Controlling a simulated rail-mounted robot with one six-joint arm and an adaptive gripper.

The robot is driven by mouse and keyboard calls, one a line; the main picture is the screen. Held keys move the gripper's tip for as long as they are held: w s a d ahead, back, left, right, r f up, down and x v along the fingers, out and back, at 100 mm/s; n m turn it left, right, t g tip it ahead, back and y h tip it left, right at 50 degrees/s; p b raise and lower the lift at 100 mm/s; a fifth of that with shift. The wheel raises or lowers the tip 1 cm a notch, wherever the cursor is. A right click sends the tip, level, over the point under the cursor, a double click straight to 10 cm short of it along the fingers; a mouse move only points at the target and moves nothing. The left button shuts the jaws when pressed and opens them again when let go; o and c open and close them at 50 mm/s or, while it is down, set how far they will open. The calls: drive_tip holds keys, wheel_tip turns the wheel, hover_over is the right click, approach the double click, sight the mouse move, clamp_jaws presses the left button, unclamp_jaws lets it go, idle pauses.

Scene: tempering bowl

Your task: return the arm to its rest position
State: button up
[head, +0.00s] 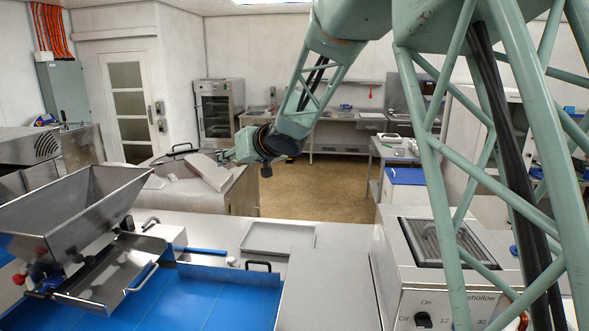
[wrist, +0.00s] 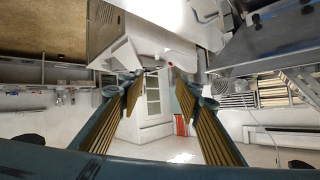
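My green arm reaches down from the top of the head view, with its wrist at the middle. My gripper (head: 228,156) points left there, above the room and apart from the counter in front. In the wrist view my gripper (wrist: 160,84) shows two ribbed fingers spread apart. The gap between them is empty, with the door and wall seen through it. The wrist picture looks upside down, with the floor at its top left.
A shallow metal tray (head: 278,237) lies on the counter. Brown floor is clear beyond.

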drive_tip(key=s+d+r+m+t+h+b, duration=0.1)
drive_tip(key=s+d+r+h+b, duration=0.15)
drive_tip(key=d, duration=0.85)
drive_tip(key=s+d+f+m+g+h+b, duration=0.1)
drive_tip(key=s+d+m+h+b, duration=0.35)
drive_tip(key=s+d, duration=1.7)
drive_tip(key=s+d+f+g+b, duration=0.2)
drive_tip(key=s+f, duration=0.3)
drive_tip(key=s, duration=0.8)
drive_tip(key=s+d+f+g+b, duration=0.2)
drive_tip(key=s+f, duration=0.4)
drive_tip(key=s, duration=0.8)
drive_tip(key=s+d+f+g+h+b, duration=0.1)
drive_tip(key=s+d+f+b, duration=0.2)
drive_tip(key=s, duration=1.1)
wheel_tip(320, 180, down, 3)
drive_tip(key=shift+s+d+f+g, duration=0.15)
drive_tip(key=shift+d+g, duration=0.25)
drive_tip(key=shift+d, duration=0.45)
